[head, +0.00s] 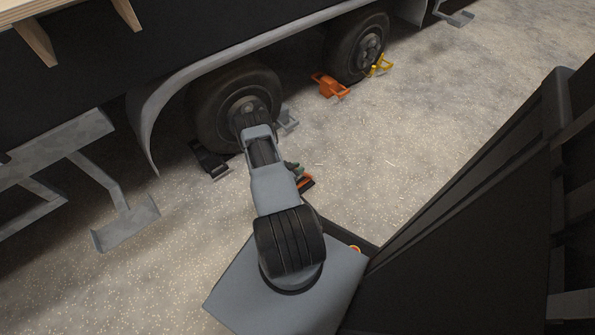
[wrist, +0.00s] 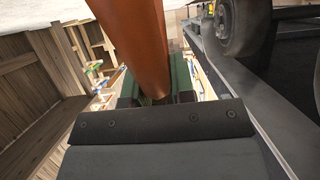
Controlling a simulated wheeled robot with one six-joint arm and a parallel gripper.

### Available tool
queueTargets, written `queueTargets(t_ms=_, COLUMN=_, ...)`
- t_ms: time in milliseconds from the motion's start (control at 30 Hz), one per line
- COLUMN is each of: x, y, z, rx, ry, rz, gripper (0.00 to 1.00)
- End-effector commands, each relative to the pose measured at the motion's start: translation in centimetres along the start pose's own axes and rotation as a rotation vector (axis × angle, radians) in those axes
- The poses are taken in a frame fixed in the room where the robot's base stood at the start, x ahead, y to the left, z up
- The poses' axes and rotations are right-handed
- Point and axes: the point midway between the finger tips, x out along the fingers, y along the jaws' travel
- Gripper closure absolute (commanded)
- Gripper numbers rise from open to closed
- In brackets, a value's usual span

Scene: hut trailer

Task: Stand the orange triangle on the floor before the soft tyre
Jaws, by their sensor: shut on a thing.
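My gripper (head: 299,176) is low over the floor in front of the near tyre (head: 212,112), partly hidden behind my own arm in the head view. An orange piece (head: 307,183), likely the triangle, shows at its jaws. In the wrist view, my gripper (wrist: 156,88) has green pads shut on an orange bar (wrist: 138,40) that runs up out of the picture. The triangle's full shape and whether it touches the floor cannot be seen. A far tyre (head: 342,50) stands behind the near one. I cannot tell which tyre is soft.
A black chock (head: 208,160) and a grey chock (head: 288,120) lie by the near tyre. An orange chock (head: 330,87) and a yellow chock (head: 380,66) lie by the far tyre. A metal step (head: 125,228) hangs at left. The floor right of the wheels is clear.

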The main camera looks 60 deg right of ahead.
Motion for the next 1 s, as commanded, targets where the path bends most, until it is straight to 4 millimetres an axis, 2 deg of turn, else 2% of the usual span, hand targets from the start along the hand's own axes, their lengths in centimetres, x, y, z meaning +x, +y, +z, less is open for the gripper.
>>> queueTargets(t_ms=33, x=0.25, y=-0.07, z=0.49, rx=0.002, ry=0.002, rz=-0.001, gripper=1.00)
queueTargets(t_ms=433, x=0.39, y=-0.06, z=0.79, rx=0.002, ry=0.001, rz=-0.001, gripper=1.00)
queueTargets(t_ms=467, x=0.38, y=-0.05, z=0.80, rx=0.001, ry=0.001, rz=-0.001, gripper=0.76)
queueTargets(t_ms=700, x=0.34, y=-0.04, z=0.69, rx=0.001, ry=0.001, rz=-0.001, gripper=0.53)
queueTargets(t_ms=1000, x=0.24, y=-0.04, z=0.45, rx=0.001, ry=0.001, rz=-0.001, gripper=0.51)
